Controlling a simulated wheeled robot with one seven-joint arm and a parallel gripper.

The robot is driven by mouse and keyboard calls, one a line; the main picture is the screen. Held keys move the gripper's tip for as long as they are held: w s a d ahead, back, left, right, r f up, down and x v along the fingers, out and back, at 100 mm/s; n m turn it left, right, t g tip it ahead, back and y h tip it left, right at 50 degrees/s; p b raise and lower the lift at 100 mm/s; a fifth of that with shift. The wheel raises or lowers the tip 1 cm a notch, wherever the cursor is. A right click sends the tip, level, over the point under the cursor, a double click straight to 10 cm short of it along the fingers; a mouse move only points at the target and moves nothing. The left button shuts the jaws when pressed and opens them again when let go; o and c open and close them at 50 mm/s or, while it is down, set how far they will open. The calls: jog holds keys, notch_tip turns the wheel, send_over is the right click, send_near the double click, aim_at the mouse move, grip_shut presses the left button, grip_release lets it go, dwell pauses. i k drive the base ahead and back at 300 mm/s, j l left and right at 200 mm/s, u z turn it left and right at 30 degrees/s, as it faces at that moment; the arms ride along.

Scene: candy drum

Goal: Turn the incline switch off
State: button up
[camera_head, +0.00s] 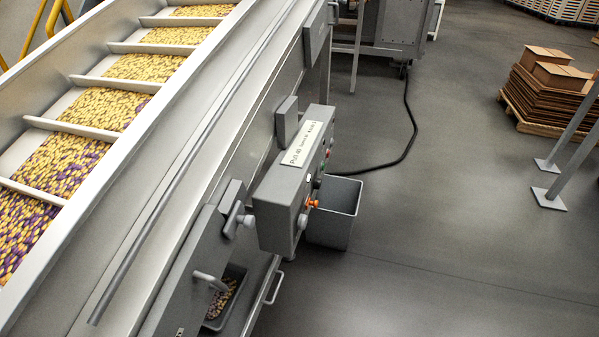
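A grey control box (290,185) is fixed to the side of the inclined conveyor (165,150). A white label with dark print (303,144) is on its top. Its right-hand face is seen at a steep angle and carries several small buttons and knobs. An orange switch knob (313,203) sticks out near its lower front end. Small red and green controls show further along that face. I cannot read which control is the incline switch, nor its setting. My gripper is not in this view.
Candy in yellow and purple lies between the conveyor's cross slats. A grey bin (336,212) stands on the floor beside the box. A tray of candy (225,300) sits below the conveyor. A black cable (408,135) crosses the floor. Cardboard (548,90) is stacked at right. Floor at lower right is clear.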

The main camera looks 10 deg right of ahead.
aim_at(302, 219)
jog(key=i+l+z, duration=0.1)
jog(key=i+l, duration=0.45)
jog(key=l, duration=0.15)
jog(key=i+l+z, duration=0.15)
jog(key=i+l, duration=0.4)
jog(key=l, duration=0.15)
